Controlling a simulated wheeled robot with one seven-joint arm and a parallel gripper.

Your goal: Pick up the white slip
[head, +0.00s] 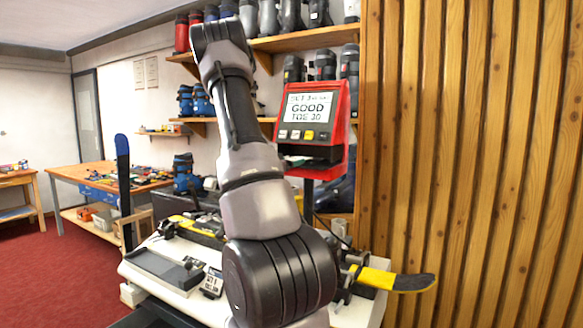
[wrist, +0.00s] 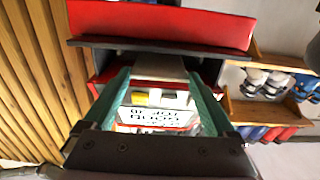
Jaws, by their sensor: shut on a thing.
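The red machine (head: 340,130) has a lit screen (head: 309,109) reading "GOOD TOE 30" and a dark slot part below it. The white slip (wrist: 157,68) lies between the two green fingertips of my gripper (wrist: 158,75) in the wrist view. My gripper is shut on it, one finger at each side edge. The slip is close to the machine's dark ledge; I cannot tell whether its far end is still in the slot. In the head view my arm hides most of the gripper, and a small pale bit of slip (head: 296,158) shows below the screen.
A white bench (head: 345,313) with ski clamps and a yellow-and-black ski (head: 385,279) stands below. A slatted wood wall (head: 480,150) closes off the right. Shelves of boots (head: 305,40) are behind. A wooden table (head: 75,172) and red carpet are at left.

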